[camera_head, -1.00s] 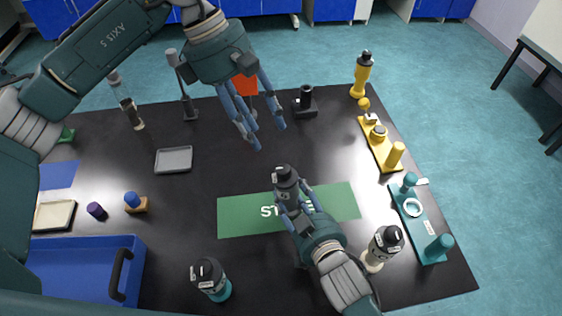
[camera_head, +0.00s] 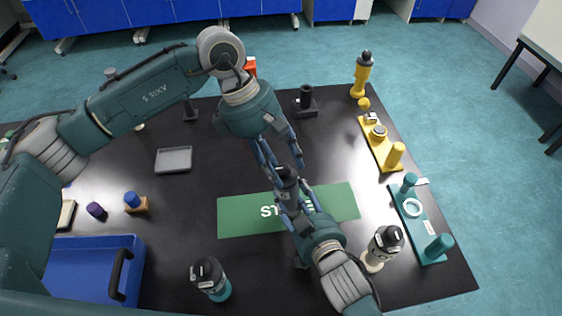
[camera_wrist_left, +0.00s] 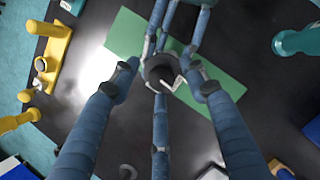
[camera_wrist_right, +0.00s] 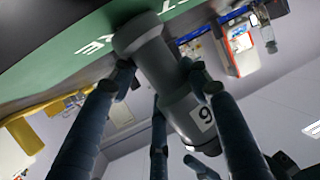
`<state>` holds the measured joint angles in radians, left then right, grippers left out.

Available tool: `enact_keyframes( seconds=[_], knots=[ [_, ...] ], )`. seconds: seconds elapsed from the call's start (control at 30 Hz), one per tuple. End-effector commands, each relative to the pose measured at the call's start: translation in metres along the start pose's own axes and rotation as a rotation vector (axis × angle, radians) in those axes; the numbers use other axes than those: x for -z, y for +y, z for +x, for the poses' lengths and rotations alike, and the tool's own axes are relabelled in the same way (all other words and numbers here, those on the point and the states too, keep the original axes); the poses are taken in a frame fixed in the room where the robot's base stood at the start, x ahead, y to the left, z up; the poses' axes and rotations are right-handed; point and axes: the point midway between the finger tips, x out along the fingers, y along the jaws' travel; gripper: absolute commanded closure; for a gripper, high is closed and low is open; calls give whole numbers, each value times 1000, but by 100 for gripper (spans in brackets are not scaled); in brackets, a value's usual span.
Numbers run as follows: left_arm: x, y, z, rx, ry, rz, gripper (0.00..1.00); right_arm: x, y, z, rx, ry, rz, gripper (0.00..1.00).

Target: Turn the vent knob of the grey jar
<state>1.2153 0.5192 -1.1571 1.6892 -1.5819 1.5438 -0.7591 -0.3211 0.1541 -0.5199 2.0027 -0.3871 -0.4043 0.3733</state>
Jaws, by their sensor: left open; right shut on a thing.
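The grey jar (camera_head: 287,184) has a dark top and stands over the green mat (camera_head: 238,222). In the right wrist view the jar (camera_wrist_right: 165,70) shows a label reading 9. My right gripper (camera_head: 292,203) is shut around the jar's body. My left gripper (camera_head: 283,165) is open, pointing down just above the jar's top. In the left wrist view the jar's dark top (camera_wrist_left: 158,66) lies between the spread left fingers, with a small light pointer-like part on it. I cannot tell whether the left fingers touch it.
A teal-based jar (camera_head: 211,280) and a cream jar (camera_head: 381,249) stand near the front. Yellow (camera_head: 381,150) and teal (camera_head: 420,222) fixtures stand at the right. A grey tray (camera_head: 174,160) and a blue bin (camera_head: 80,270) are at the left.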

Motion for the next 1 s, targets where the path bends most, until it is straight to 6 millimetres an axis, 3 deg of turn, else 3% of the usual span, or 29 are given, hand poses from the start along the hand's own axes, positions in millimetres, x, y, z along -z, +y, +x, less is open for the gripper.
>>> enact_keyframes(
  seconds=[0.03, 0.23, 0.8, 0.83, 0.9, 1.0],
  knots=[
    [0, 0, 0, 0, 0, 0, 57, 1, 0, 0, 0, 2, 0, 84],
    [0, 0, 0, 1, 0, 0, 97, 1, 0, 0, 0, 2, 0, 84],
    [-3, -1, 0, -19, -6, -78, 99, 0, 0, 0, 0, -1, 0, 84],
    [-3, -1, 0, -19, -6, -78, 71, 0, 0, 0, 0, -1, 0, 84],
    [-3, -1, 0, -19, -6, -78, 57, 0, 0, 0, 0, -1, -1, 84],
    [-2, -1, 0, -20, -5, -78, 55, 0, 0, 0, 0, 0, 0, 84]
  ],
)
